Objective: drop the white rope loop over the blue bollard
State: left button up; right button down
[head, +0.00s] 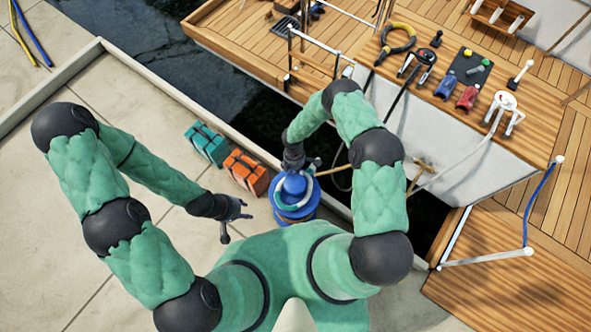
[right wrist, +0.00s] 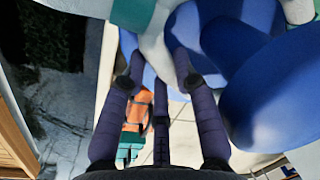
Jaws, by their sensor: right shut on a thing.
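The blue bollard (head: 295,186) stands on the quay just in front of my body. In the head view the white rope loop (head: 279,201), with teal stretches, shows as a ring around the bollard's upper part. I cannot tell how low it sits. My right gripper (head: 295,164) is at the bollard's far side, shut on the loop. In the right wrist view the white rope (right wrist: 155,48) passes at the fingertips, with the blue bollard (right wrist: 270,100) close on the right. My left gripper (head: 236,220) is open and empty, left of the bollard.
A teal crate (head: 207,145) and an orange crate (head: 246,172) stand left of the bollard by the quay edge. Dark water (head: 240,105) separates the quay from the wooden boat deck (head: 440,85).

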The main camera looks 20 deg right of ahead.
jog(key=c, duration=1)
grip_release()
jog(key=shift+o, duration=0.6)
jog(key=shift+s, duration=0.1)
notch_tip(320, 180, up, 12)
jog(key=w, duration=0.2)
jog(key=shift+w, duration=0.2)
jog(key=shift+f, duration=0.1)
